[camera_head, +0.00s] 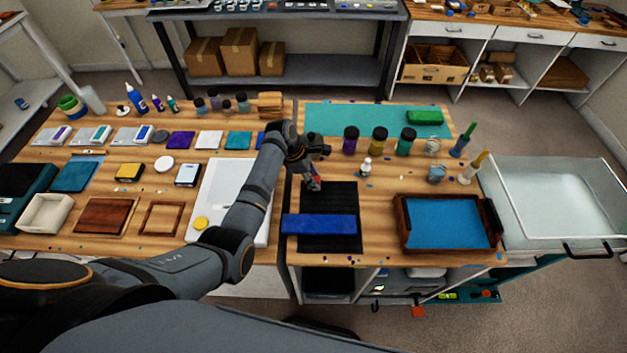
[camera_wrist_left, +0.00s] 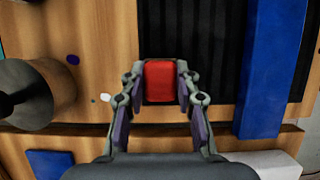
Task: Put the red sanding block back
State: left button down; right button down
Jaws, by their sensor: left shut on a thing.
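The red sanding block (camera_wrist_left: 161,84) is between the two fingers of my left gripper (camera_wrist_left: 160,74), which is shut on it. In the head view my left gripper (camera_head: 312,181) covers most of the block, and only a little red (camera_head: 318,183) shows. The gripper is at the far left corner of a black ribbed mat (camera_head: 342,200). In the wrist view the block overlaps the mat's edge (camera_wrist_left: 204,50); I cannot tell whether it touches. A long blue block (camera_head: 320,224) lies across the mat's near part. My right gripper is not in view.
A green block (camera_head: 425,117) lies on a teal mat (camera_head: 335,119) at the back. Several dark bottles (camera_head: 379,141) and a small white bottle (camera_head: 366,166) stand beyond the mat. A brown-framed blue tray (camera_head: 402,236) is to the right; a white board (camera_head: 215,180) is left.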

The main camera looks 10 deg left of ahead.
pick_arm(q)
jog(key=shift+f, duration=0.15)
jog(key=c, duration=1)
grip_release()
jog(key=shift+w+f, duration=0.1)
jog(key=shift+w, duration=0.05)
jog(key=shift+c, duration=0.2)
jog(key=shift+o, duration=0.3)
jog(key=b+v, duration=0.1)
jog(key=v, duration=1.1)
jog(key=shift+r, duration=0.2)
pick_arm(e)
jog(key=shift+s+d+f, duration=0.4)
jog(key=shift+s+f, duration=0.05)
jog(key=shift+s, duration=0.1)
